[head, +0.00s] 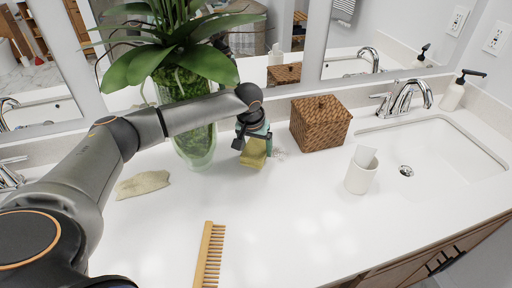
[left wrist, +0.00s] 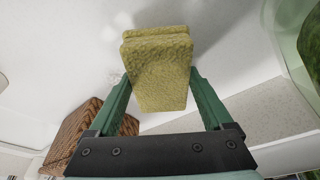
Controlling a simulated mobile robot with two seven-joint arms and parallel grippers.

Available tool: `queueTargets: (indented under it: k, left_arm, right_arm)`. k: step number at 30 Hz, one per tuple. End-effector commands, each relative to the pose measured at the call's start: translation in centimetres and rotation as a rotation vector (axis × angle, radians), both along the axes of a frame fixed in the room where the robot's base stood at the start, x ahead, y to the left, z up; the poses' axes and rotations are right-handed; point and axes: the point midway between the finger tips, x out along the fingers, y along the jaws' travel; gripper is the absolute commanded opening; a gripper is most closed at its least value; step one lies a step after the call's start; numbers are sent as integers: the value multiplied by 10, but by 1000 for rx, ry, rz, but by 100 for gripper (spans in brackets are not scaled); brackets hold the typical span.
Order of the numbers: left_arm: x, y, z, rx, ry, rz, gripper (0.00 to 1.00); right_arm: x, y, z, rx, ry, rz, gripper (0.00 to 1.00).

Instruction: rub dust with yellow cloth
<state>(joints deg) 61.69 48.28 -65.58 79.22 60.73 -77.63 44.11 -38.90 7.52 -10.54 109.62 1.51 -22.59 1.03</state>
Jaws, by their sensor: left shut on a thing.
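My left gripper (head: 253,140) is shut on the yellow cloth (head: 253,156), a thick folded pad. It is beside the vase, at the back of the white counter. The left wrist view shows the cloth (left wrist: 160,68) between the two green fingers, its far end sticking out past them. The cloth is at or just above the counter; I cannot tell whether it touches. A faint grey dust patch (head: 279,154) lies on the counter just right of the cloth. My right gripper is not in view.
A glass vase (head: 196,150) with a plant stands close left of the gripper. A wicker box (head: 320,123) stands to the right, then a white cup (head: 361,174) and the sink (head: 440,150). A pale flat piece (head: 142,184) and a wooden comb (head: 209,255) lie left and in front.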

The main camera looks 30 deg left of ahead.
Motion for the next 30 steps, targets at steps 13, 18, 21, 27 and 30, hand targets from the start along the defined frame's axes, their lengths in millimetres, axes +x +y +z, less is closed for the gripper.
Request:
queueTargets:
  k: [13,18,21,27,30]
  left_arm:
    - [0,0,0,0,0,0,40]
    - [0,0,-3,-1,0,0,40]
    - [0,0,-6,-1,0,0,40]
    - [0,0,-9,-1,-1,0,40]
    - [0,0,-11,-1,-1,0,40]
  right_arm:
    - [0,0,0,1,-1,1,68]
    - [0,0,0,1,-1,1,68]
    - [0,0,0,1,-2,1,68]
    - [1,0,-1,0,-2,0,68]
    - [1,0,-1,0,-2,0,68]
